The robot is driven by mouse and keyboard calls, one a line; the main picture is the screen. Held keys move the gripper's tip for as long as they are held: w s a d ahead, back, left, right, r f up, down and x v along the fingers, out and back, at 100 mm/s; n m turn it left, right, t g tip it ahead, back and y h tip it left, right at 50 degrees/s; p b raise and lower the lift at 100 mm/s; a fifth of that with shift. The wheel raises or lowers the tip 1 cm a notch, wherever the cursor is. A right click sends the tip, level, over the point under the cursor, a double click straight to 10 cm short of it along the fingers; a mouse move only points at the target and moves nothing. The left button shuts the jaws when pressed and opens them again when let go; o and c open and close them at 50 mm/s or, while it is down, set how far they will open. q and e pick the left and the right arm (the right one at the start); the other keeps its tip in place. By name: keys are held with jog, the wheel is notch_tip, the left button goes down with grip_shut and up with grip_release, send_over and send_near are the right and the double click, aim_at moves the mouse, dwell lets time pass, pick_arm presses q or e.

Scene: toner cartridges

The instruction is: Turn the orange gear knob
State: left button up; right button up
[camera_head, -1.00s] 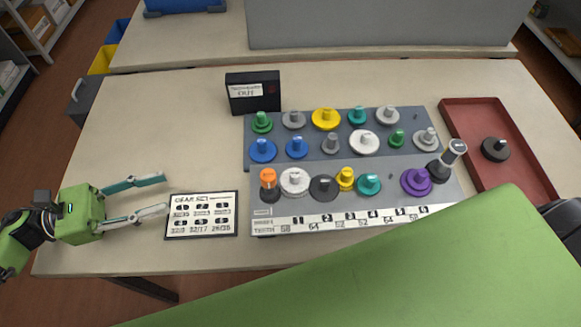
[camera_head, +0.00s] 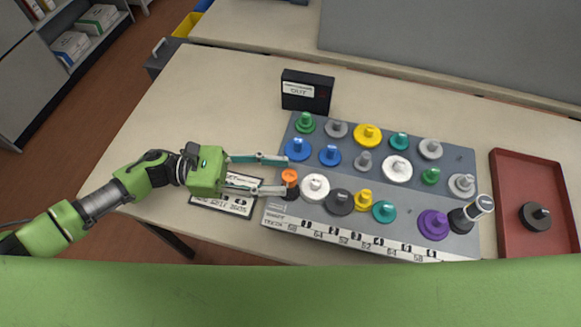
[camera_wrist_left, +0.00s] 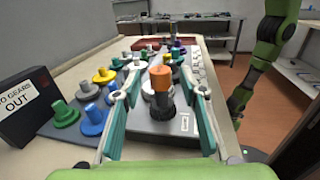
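The orange gear knob (camera_head: 289,177) stands upright on a dark base at the left end of the front row of the grey gear board (camera_head: 300,228). It also shows in the left wrist view (camera_wrist_left: 161,77), ahead and near the middle. My left gripper (camera_head: 286,175) is open, with one finger on each side of the knob near the fingertips. In the left wrist view the two fingers (camera_wrist_left: 162,86) flank the knob with gaps, and nothing is gripped. Whether a fingertip touches the knob's base cannot be told. My right gripper is not in view.
A white gear (camera_head: 315,186) stands close right of the knob, and a blue gear (camera_head: 297,148) close behind. A black OUT box (camera_head: 306,91) stands behind the board. A gear chart (camera_head: 224,207) lies under my left gripper. A red tray (camera_head: 508,230) is at the right.

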aim_at(289, 175)
pick_arm(q)
jog(key=shift+s+d+r+p, duration=0.1)
jog(key=shift+d+p, duration=0.25)
jog(key=shift+d, duration=1.35)
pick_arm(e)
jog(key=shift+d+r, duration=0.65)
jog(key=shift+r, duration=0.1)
pick_arm(q)
grip_shut()
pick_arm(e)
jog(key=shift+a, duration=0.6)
pick_arm(q)
jog(key=shift+s+n+t, duration=0.1)
jog(key=shift+n+t, duration=0.2)
jog(key=shift+t, duration=0.1)
